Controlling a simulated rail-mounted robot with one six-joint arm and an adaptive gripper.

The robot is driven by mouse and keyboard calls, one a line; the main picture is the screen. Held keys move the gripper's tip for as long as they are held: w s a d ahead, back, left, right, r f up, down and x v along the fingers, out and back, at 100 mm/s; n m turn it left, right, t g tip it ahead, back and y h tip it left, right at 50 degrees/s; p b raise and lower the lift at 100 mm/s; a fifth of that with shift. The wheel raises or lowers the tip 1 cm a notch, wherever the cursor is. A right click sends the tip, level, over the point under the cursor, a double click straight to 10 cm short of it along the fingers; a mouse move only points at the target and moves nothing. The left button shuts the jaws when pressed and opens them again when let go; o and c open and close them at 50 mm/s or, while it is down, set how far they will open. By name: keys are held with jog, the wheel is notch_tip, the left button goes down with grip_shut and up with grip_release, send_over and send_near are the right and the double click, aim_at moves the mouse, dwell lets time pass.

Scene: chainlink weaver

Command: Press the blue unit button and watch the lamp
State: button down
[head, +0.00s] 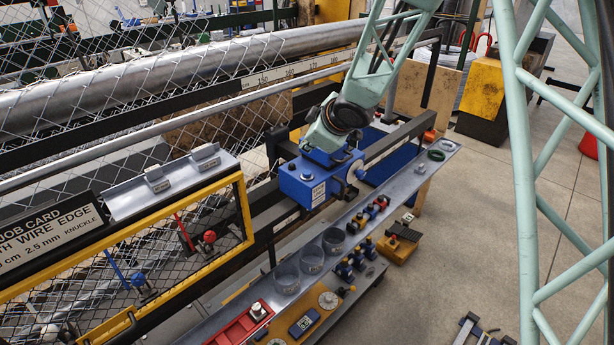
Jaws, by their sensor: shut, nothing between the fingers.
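The blue unit (299,186) is a box with a white label (318,194), fixed on the black rail at the middle. A small pale round part (306,177) is on its top; I cannot tell whether it is the button. My teal arm comes down from the top with its wrist over the back of the unit. My gripper (344,158) is shut and empty, low at the unit's back right, mostly hidden by the wrist. I cannot tell whether it touches the unit. I cannot pick out the lamp or see it lit.
A grey shelf (345,208) runs in front with clear rings (311,258), a red tray (238,327) and small blue parts. A yellow-framed mesh panel (247,215) stands at left. A teal lattice post (524,190) stands at right.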

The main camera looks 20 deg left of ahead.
aim_at(307, 173)
jog(key=shift+f+b, duration=2.95)
jog(key=shift+f, duration=0.25)
jog(key=shift+f+b, duration=0.7)
jog(key=shift+f, duration=0.3)
dwell(0.8)
jog(key=shift+r, duration=0.2)
jog(key=shift+r+p, duration=0.75)
jog(key=shift+p, duration=0.25)
jog(key=shift+r+p, duration=2.5)
